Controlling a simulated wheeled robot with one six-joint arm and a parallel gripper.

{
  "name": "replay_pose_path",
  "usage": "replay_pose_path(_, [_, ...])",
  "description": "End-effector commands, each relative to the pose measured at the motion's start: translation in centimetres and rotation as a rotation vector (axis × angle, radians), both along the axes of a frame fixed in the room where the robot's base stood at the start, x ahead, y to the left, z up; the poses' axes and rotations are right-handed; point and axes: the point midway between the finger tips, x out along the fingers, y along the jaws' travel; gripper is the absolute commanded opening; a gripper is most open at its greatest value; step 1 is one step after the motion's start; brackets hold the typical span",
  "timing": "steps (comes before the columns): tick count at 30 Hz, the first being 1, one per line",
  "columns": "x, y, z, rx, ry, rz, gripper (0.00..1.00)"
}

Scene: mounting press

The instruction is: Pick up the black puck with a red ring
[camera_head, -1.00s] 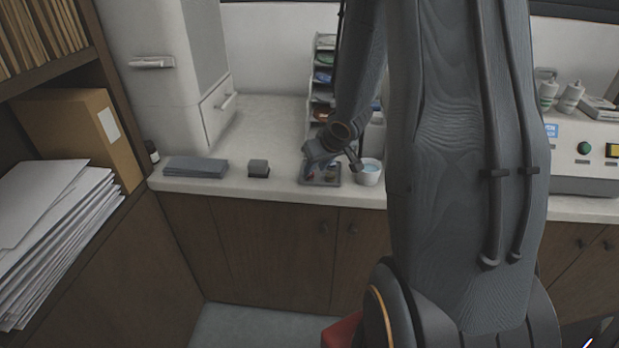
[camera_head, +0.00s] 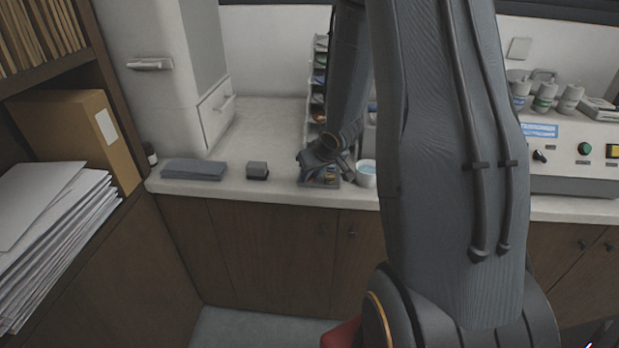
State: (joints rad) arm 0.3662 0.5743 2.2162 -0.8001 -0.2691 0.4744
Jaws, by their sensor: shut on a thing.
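My gripper (camera_head: 316,171) is down at the small dark tray (camera_head: 335,187) near the counter's front edge. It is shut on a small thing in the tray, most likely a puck. My fingers and wrist hide what is held, so its black body and red ring cannot be made out.
A white cup (camera_head: 366,174) stands close to the right of the tray. A sorter rack (camera_head: 318,85) stands behind. My arm hides much of the counter at right.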

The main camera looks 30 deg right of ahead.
Motion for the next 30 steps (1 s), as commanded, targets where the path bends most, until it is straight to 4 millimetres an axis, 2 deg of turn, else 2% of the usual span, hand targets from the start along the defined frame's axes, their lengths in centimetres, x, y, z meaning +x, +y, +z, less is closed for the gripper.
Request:
replay_pose_path(4, [0.0, 0.0, 0.3, 0.0, -0.001, 0.0, 0.01])
replay_pose_path(7, [0.0, 0.0, 1.3, -0.001, -0.002, 0.001, 0.01])
replay_pose_path(15, [0.0, 0.0, 6.5, -0.001, -0.003, 0.002, 0.01])
replay_pose_path(19, [-0.1, 0.0, 8.3, -0.002, -0.001, 0.001, 0.01])
replay_pose_path(24, [-0.1, 0.0, 9.6, -0.001, 0.0, 0.001, 0.01])
replay_pose_path(30, [0.0, 0.0, 10.1, -0.001, 0.0, 0.001, 0.01])
